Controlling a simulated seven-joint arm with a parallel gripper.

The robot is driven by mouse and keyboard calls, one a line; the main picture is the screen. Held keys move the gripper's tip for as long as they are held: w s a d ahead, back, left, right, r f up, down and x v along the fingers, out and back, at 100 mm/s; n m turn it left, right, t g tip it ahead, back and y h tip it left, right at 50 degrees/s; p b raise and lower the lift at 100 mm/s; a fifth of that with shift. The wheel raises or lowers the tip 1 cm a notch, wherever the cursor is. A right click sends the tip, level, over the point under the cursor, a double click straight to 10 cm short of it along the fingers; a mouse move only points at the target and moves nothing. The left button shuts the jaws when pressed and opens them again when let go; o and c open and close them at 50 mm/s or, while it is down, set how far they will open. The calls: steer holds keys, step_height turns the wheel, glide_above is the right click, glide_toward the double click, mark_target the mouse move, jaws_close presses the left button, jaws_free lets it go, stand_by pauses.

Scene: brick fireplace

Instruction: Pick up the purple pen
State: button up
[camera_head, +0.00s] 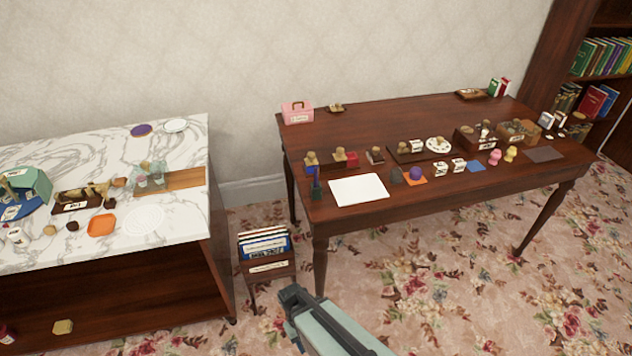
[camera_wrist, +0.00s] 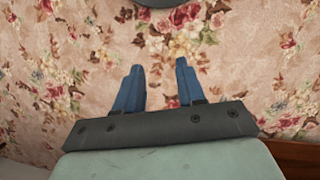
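I cannot make out the purple pen for certain in either view. A thin blue-purple upright item (camera_head: 315,180) stands at the left front of the brown wooden table (camera_head: 400,120), seemingly in a small dark holder; it is too small to tell whether it is the pen. My gripper shows in the wrist view (camera_wrist: 156,82) with its two blue fingers apart and nothing between them, above the floral carpet. In the head view, my arm is at the bottom centre, in front of the table and apart from it.
A white sheet (camera_head: 358,190) lies near the table's left front. A purple round item (camera_head: 416,172) sits on an orange square. A magazine rack (camera_head: 268,265) stands between the table and the marble-topped counter (camera_head: 60,160). Small items crowd the table's middle; its back left is fairly clear.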

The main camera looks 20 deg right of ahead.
steer(key=w+a+r+n+t+h, duration=0.2)
steer(key=w+a+r+n+t, duration=0.15)
steer(key=w+r, duration=0.55)
steer(key=n+t+h, duration=1.1)
steer(key=n, duration=0.4)
glide_toward(315, 178)
steer(key=v, duration=0.3)
steer(key=shift+w+d+n, duration=0.6)
steer(key=shift+w+d, duration=0.8)
steer(key=shift+d, duration=0.4)
steer(key=shift+w+d+n, duration=0.55)
steer(key=shift+w+d, duration=0.85)
steer(key=shift+d, duration=0.4)
steer(key=shift+w+d+n, duration=0.6)
steer(key=shift+w+d, duration=0.75)
steer(key=shift+d, duration=0.5)
jaws_close()
